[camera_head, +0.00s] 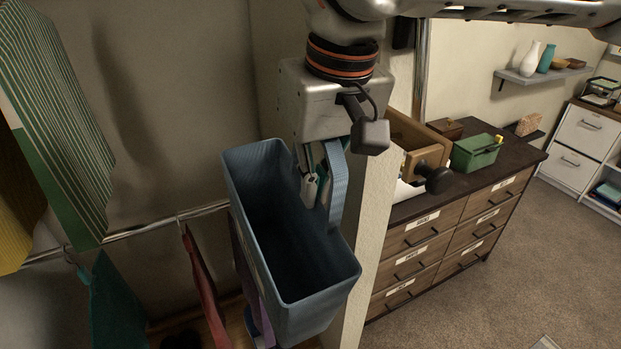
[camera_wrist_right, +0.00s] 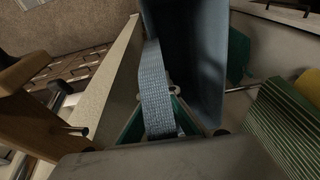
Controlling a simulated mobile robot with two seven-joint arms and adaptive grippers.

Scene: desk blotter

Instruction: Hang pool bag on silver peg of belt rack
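The pool bag (camera_head: 290,235) is a blue, open-topped bag with a woven strap handle (camera_head: 337,185). It hangs tilted in mid-air below my right gripper (camera_head: 320,178), which is shut on the strap. The wrist view shows the strap (camera_wrist_right: 157,90) running between the green-padded fingers (camera_wrist_right: 168,100), with the bag's side (camera_wrist_right: 198,60) beyond. A wooden rack piece (camera_head: 425,155) with a dark knob (camera_head: 437,179) shows right of the pale post. In the wrist view, a thin metal peg (camera_wrist_right: 72,129) sticks out of brown wood (camera_wrist_right: 35,115). I cannot tell whether this is the silver peg. My left gripper is out of view.
A metal rail (camera_head: 150,228) along the wall carries hanging cloths, including a green striped one (camera_head: 60,120), and a red one (camera_head: 203,285). A pale post (camera_head: 368,240) stands right beside the bag. A dresser (camera_head: 440,240) with a green box (camera_head: 476,152) is behind. Floor is clear at right.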

